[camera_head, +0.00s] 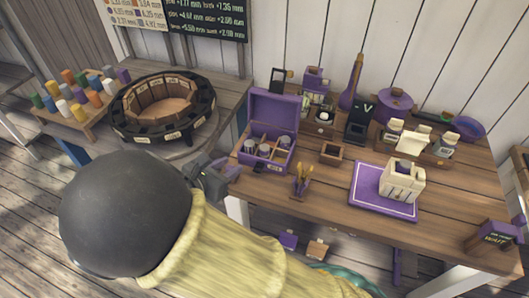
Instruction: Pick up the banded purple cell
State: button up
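A purple cylinder (123,75) stands at the back right end of a wooden rack (90,122) on the left, among several coloured cylinders. It is too small here to make out any band. A purple open-lidded box (271,105) stands on the wooden table, with grey-topped cylinders (264,150) in its compartments; their side colour is hidden. A cream block (402,182) on a purple mat (364,200) has a dark purplish top. My gripper (222,172), dark grey and partly hidden behind my arm, is near the table's left edge, just left of the box. Its fingers are unclear.
A round dark ring of cubbies (163,107) stands between the rack and the table. A small wooden tray (333,153) and a cup of yellow sticks (301,184) are near the box. A black stand (361,122) and purple pans (394,102) fill the back. The table's front middle is clear.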

send_near(263, 148)
jog(key=x, duration=0.3)
jog(key=shift+w+r+p, duration=0.1)
jog(key=shift+w+p, duration=0.15)
jog(key=shift+p, duration=0.05)
jog(key=shift+p+x, duration=0.45)
jog(key=shift+x, duration=2.2)
jog(key=shift+s, duration=0.15)
jog(key=c, duration=0.7)
